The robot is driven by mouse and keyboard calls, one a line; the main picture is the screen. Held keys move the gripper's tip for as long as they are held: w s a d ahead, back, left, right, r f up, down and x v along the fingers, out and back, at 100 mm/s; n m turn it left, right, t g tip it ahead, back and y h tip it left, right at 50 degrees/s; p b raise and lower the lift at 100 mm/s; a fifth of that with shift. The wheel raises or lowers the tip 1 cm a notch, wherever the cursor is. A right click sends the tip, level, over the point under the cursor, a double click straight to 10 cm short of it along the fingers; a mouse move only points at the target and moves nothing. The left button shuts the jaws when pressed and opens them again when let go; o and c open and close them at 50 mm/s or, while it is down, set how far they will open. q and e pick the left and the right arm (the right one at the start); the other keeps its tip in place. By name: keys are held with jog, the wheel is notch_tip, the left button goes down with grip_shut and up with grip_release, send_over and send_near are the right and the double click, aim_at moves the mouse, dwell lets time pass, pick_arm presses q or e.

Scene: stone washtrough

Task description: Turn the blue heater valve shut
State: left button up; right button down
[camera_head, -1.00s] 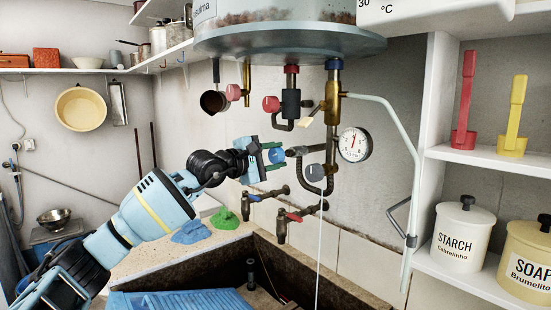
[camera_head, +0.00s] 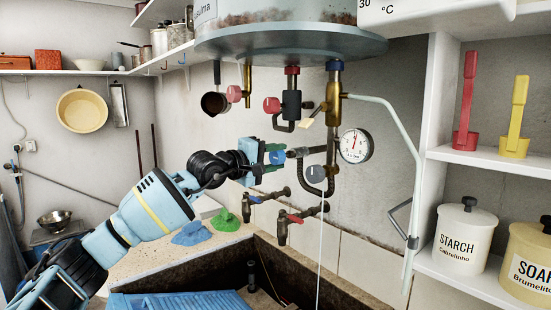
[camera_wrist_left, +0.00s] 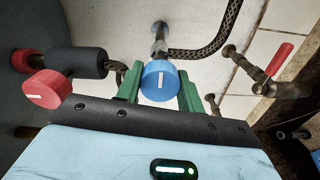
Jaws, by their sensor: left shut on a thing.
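The blue heater valve (camera_head: 277,157) is a round knob on a short grey stem beside the pipes under the heater. It also shows in the left wrist view (camera_wrist_left: 160,83), with a white mark that runs nearly upright in that picture. My left gripper (camera_head: 272,158) reaches in from the left, its green fingers on either side of the knob. In the left wrist view, the fingers (camera_wrist_left: 160,90) are shut on the knob's sides. My right gripper is in neither view.
Red knobs (camera_head: 271,104) sit above on the heater pipes, with a dial gauge (camera_head: 354,145) to the right. A red-handled tap (camera_head: 284,224) and a blue-handled tap (camera_head: 254,198) are below, above the stone trough (camera_head: 290,262). A thin white stream falls between them and the shelves.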

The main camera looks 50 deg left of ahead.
pick_arm(q)
jog(key=o, duration=1)
jog(key=shift+s+f, duration=0.1)
